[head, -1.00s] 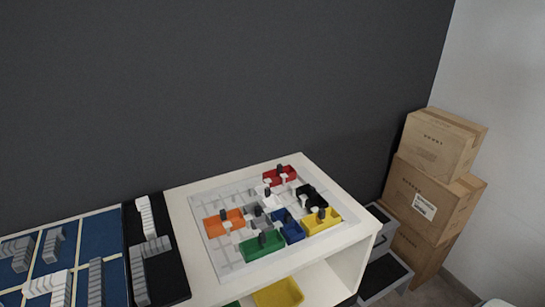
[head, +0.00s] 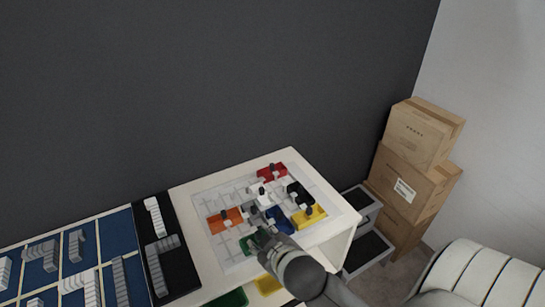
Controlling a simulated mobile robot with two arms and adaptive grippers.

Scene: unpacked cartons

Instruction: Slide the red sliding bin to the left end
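The red sliding bin (head: 266,175) sits at the far right corner of the light grid board (head: 207,191), with a dark knob at its edge. The board lies on a white cabinet top (head: 188,212). My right arm reaches in from the lower right. Its gripper (head: 261,238) is over the front of the board, by the green bin (head: 247,246) and the blue bin (head: 285,215), and hides parts of both. It is well apart from the red bin. Its fingers are too small and covered to read. My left gripper is out of view.
Orange (head: 218,225), yellow (head: 314,219), black (head: 304,200), white and grey bins share the board. The far left of the board is bare. A dark wall stands behind. Cardboard boxes (head: 413,180) are stacked at the right.

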